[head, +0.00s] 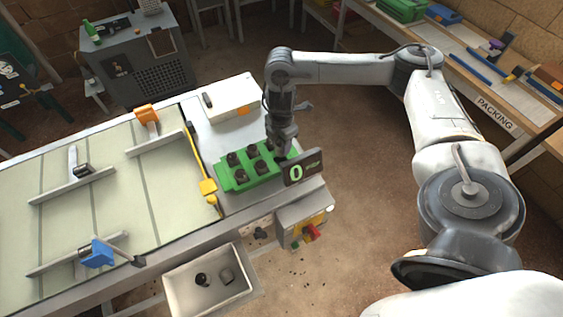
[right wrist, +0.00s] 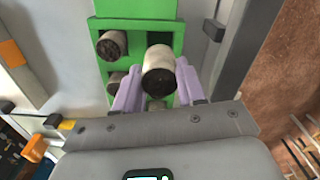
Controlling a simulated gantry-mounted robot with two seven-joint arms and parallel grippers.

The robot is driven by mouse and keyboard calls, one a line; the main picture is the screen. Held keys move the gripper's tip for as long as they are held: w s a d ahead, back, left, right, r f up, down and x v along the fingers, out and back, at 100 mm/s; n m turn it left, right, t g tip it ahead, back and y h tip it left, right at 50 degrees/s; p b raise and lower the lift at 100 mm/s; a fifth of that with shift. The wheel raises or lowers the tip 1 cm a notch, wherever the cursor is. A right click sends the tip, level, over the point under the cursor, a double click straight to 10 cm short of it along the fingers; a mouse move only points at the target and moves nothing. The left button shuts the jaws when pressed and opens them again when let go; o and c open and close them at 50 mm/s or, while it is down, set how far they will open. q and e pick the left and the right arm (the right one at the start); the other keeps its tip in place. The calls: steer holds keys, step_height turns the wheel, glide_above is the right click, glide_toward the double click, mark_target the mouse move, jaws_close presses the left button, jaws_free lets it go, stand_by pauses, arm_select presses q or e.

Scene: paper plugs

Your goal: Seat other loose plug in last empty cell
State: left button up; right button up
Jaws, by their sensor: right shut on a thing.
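The green holder (head: 222,180) sits on the pale bench top, with several dark-topped plugs (head: 240,173) standing in its cells. My right gripper (head: 285,150) is over the holder's right end, pointing down. In the right wrist view, its pale purple fingers (right wrist: 157,94) are shut on a plug (right wrist: 158,73), pale-sided with a dark end. That plug is over the green holder (right wrist: 135,8); whether it is inside a cell or above it I cannot tell. Other plugs (right wrist: 112,45) show beside it. My left gripper is not in view.
A small display reading 0 (head: 302,170) stands close to the holder's right end. A white tray (head: 181,301) below the bench holds a dark round piece (head: 201,279) and a grey piece (head: 227,275). A yellow bar (head: 196,160) lies left of the holder.

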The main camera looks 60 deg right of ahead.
mark_target(281, 156)
step_height(281, 156, down, 2)
steer(key=shift+f+b, duration=0.15)
steer(key=shift+b, duration=0.2)
steer(key=shift+f, duration=2.4)
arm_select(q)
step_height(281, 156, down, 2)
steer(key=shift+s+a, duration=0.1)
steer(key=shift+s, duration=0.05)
arm_select(e)
steer(key=shift+f, duration=0.25)
